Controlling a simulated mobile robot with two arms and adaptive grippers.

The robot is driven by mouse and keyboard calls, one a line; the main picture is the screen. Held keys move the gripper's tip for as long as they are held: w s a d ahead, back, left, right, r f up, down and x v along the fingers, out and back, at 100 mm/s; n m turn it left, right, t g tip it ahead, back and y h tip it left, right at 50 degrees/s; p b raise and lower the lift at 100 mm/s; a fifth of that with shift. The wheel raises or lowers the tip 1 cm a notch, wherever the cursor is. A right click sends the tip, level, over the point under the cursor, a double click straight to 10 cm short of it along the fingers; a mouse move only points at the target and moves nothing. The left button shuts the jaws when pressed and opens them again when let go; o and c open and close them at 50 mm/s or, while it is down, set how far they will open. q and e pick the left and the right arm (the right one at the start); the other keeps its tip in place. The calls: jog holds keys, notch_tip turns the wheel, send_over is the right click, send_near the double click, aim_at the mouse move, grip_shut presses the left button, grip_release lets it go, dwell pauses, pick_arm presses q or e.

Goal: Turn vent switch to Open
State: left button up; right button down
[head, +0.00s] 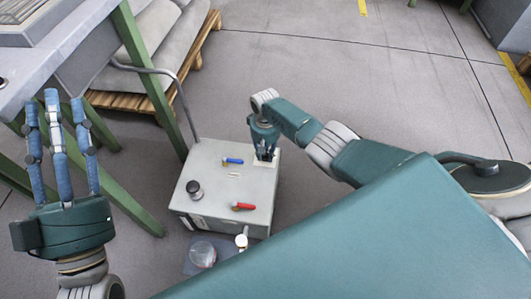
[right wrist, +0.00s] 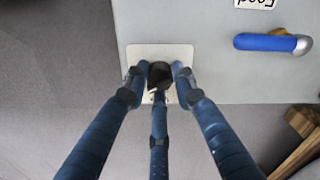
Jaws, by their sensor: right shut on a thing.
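The vent switch (right wrist: 160,74) is a small dark knob on a pale square plate (right wrist: 136,53), seen in the right wrist view. My right gripper (right wrist: 159,84) has its three blue fingers closed around the knob. In the head view my right gripper (head: 265,154) reaches down onto the far right corner of a grey box (head: 213,160), and its fingers hide most of the switch. The lettering on the plate is too covered to read, so I cannot tell the switch's setting. My left gripper (head: 54,100) is open and empty at the left, fingers pointing up.
The box top carries a blue-handled valve (head: 232,161), a red-handled valve (head: 243,207) and a dark round knob (head: 194,189). A clear jar (head: 203,254) stands at its near side. A green-legged table (head: 150,75) and a wooden pallet (head: 204,40) lie left.

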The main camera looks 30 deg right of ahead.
jog(key=c, duration=1.4)
grip_release()
notch_tip(320, 180, up, 12)
